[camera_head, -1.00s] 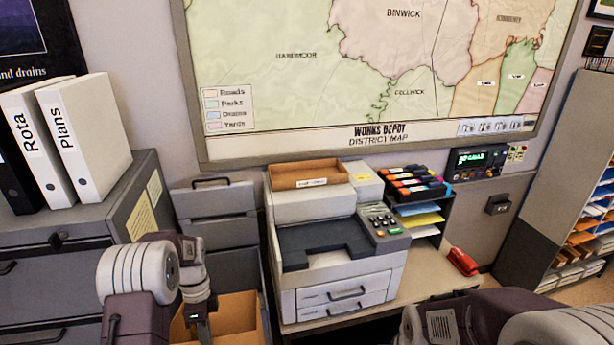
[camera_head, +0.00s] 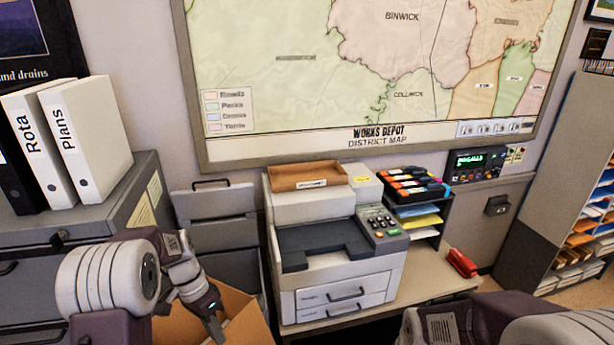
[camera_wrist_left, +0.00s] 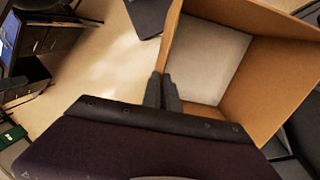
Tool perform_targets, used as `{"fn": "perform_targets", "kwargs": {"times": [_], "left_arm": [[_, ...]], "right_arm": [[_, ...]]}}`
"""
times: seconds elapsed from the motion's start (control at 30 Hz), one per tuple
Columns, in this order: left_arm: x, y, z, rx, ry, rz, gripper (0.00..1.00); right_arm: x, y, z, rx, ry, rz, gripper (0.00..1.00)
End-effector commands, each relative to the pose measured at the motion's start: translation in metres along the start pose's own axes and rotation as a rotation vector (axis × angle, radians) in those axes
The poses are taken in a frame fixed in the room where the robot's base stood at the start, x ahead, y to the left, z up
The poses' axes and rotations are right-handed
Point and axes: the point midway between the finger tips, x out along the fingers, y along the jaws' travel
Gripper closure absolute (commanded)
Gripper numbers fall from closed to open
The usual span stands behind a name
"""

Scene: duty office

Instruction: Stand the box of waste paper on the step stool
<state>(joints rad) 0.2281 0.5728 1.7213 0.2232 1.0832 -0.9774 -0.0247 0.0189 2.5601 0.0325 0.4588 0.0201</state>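The box of waste paper (camera_head: 236,299) is a brown, open-topped cardboard box at the bottom of the head view, cut off by the picture edge. It fills the upper right of the left wrist view (camera_wrist_left: 262,88), with pale paper (camera_wrist_left: 212,62) inside. My left gripper (camera_head: 214,327) is at the box's rim. In the wrist view its fingers (camera_wrist_left: 164,92) are close together with the end of a box wall between them, so it looks shut on that wall. My right arm shows at the lower right of the head view, its gripper out of frame. I cannot make out the step stool.
A printer (camera_head: 335,255) on a low table (camera_head: 430,291) stands right of the box. A grey cabinet (camera_head: 95,235) with binders (camera_head: 85,135) is at the left. Open floor (camera_wrist_left: 100,60) shows beside the box in the wrist view.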

Motion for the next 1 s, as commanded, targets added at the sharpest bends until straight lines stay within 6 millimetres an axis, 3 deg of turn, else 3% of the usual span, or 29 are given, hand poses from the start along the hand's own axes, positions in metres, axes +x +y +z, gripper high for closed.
{"fn": "perform_targets", "kwargs": {"times": [0.3, 0.7, 1.0], "left_arm": [[-0.02, 0.027, -0.004, -0.351, 0.111, -0.003, 1.0], [-0.031, 0.044, -0.006, -0.591, 0.185, -0.003, 1.0], [-0.005, 0.036, -0.006, -0.595, 0.185, -0.003, 1.0]], "right_arm": [[0.0, 0.0, 0.0, 0.0, 0.0, 0.0, 0.8], [0.0, 0.0, 0.0, 0.0, 0.0, 0.0, 0.8], [0.026, 0.001, 0.003, 0.0, 0.0, 0.0, 0.8]]}}
